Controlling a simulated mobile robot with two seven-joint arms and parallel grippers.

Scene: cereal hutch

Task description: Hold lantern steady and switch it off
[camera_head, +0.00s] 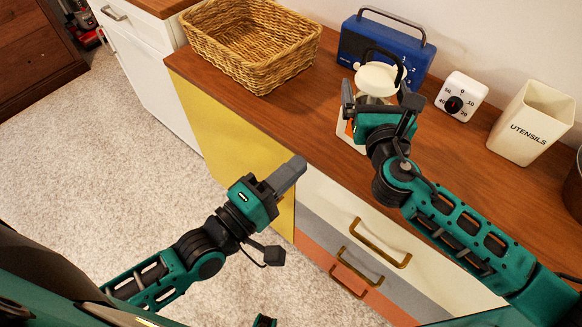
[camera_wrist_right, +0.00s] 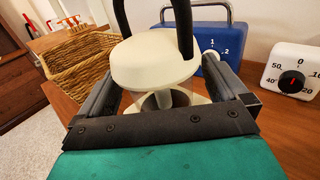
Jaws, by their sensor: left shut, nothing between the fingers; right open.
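The lantern (camera_head: 377,79) is cream with a dark arched handle and stands upright on the wooden counter near its front edge. Its lower body is mostly hidden behind my right gripper in the head view. My right gripper (camera_head: 377,97) is open, with its fingers on either side of the lantern. The right wrist view shows the lantern's cream top (camera_wrist_right: 155,58) and narrower middle between the two spread fingers; I cannot tell whether they touch it. My left gripper (camera_head: 288,174) is shut and empty, in front of the drawers, apart from the lantern. No switch is clearly visible.
On the counter (camera_head: 285,110) are a wicker basket (camera_head: 250,45) at left, a blue radio (camera_head: 385,45) behind the lantern, a white timer (camera_head: 461,95) and a utensils holder (camera_head: 532,122) at right. Drawers with brass handles (camera_head: 380,243) lie below. Counter space left of the lantern is clear.

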